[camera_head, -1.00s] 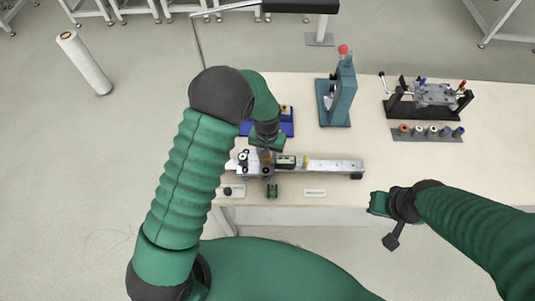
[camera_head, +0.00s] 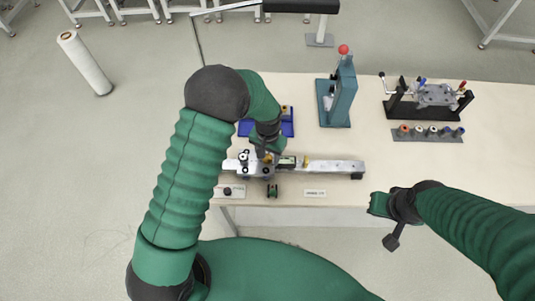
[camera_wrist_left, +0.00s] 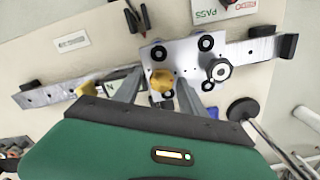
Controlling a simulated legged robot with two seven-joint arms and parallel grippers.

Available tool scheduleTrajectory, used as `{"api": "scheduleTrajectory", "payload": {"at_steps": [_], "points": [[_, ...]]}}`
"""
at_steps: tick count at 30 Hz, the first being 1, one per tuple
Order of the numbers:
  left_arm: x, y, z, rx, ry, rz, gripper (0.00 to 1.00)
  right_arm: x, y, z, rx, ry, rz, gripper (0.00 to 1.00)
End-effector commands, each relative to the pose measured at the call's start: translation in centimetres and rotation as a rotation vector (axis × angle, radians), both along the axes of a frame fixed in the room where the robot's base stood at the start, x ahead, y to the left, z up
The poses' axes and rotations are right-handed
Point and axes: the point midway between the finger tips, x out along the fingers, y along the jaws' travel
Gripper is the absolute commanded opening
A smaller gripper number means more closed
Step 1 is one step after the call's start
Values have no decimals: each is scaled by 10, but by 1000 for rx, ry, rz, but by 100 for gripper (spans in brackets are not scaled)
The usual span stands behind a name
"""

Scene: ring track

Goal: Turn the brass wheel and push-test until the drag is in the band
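The brass wheel (camera_wrist_left: 162,80) shows in the left wrist view as a small gold knob at the edge of a pale metal carriage (camera_wrist_left: 190,53). The carriage sits on a metal rail, whose bare length (camera_head: 335,166) shows in the head view. My left gripper (camera_wrist_left: 160,82) is open; its two grey fingers lie on either side of the brass wheel with visible gaps. I cannot tell how deep the fingertips reach. In the head view my left gripper (camera_head: 264,152) is over the carriage and hides the wheel. My right gripper (camera_head: 379,204) is off the table's front edge, its fingers unclear.
A second brass piece (camera_wrist_left: 86,88) sits along the rail. A small black-and-green item (camera_head: 272,190) and a label plate (camera_head: 315,193) lie in front. A teal press (camera_head: 338,92), a black fixture (camera_head: 430,98) and a tray of spools (camera_head: 428,134) stand behind and right.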

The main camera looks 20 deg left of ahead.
Motion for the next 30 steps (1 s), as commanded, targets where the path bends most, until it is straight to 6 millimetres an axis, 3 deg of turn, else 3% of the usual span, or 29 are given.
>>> {"api": "scheduleTrajectory", "payload": {"at_steps": [10, 14, 24, 30], "points": [[2, 1, 1, 1, -3, 2, 55, 0, 0, 0, 0, 0, 0, 0], [3, 1, 15, 1, -7, 2, 55, 0, 0, -3, 0, 0, 0, 0], [4, 0, 109, 0, -9, 1, 55, 0, 0, -15, 0, 0, 0, 0], [4, 0, 154, 1, -6, 1, 55, 0, 0, -18, 0, 0, 0, 0]]}}
